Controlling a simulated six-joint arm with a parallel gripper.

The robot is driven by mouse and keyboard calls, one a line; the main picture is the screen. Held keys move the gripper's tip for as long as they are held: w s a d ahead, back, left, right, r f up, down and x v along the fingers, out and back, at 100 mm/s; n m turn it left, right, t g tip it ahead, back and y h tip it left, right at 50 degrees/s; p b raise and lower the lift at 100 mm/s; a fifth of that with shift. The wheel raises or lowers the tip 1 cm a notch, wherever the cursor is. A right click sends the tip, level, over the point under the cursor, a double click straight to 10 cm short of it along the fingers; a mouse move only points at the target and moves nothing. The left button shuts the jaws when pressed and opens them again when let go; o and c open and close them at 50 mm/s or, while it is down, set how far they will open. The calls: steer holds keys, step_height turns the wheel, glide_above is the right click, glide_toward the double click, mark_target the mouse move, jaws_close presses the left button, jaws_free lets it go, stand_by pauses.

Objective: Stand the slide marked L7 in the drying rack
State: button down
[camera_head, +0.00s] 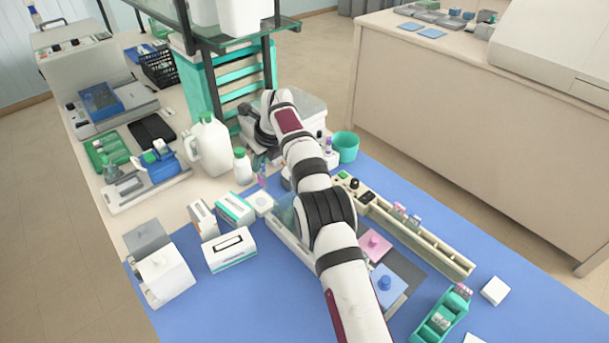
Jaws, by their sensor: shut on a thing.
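My arm runs from the bottom edge up through the middle of the view, but I cannot make out my gripper's fingers or anything in them. A long cream slotted rack (440,250) lies on the blue mat right of my arm, with a few small labelled slides (414,222) upright in it. A green holder (421,330) at the lower right also has slides, one with a pink label (462,291). I cannot tell which of the two is the drying rack. No marking is readable, so I cannot pick out the slide L7.
A pink-lidded jar (375,244) and a blue-lidded jar (388,287) stand close right of my arm. A white block (495,291) lies near the green holder. Boxes (229,250), a white jug (209,146) and a green cup (346,147) stand around. The blue mat (540,322) is clear at far right.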

steer(key=s+d+r+n+g, duration=0.2)
steer(key=s+d+r+n, duration=0.4)
steer(key=d, duration=0.3)
steer(key=s+d+r+n+g, duration=0.1)
steer(key=s+d+r+n, duration=0.2)
steer(key=s+d+r, duration=0.5)
steer(key=s+d+r+n+g, duration=0.2)
steer(key=s+d+r+n, duration=0.35)
steer(key=d, duration=0.45)
steer(key=w+d+f+m+t, duration=0.3)
steer(key=d+f+m+t, duration=0.2)
steer(key=d+f+m, duration=1.2)
steer(key=shift+n, duration=0.95)
steer(key=shift+d+f, duration=0.35)
steer(key=shift+f, duration=1.1)
steer(key=shift+d+f, duration=0.4)
steer(key=shift+f, duration=1.1)
steer(key=shift+d+f, duration=0.35)
steer(key=shift+f, duration=1.1)
steer(key=shift+f, duration=0.3)
steer(key=c, duration=0.8)
jaws_free()
steer(key=shift+c, duration=0.2)
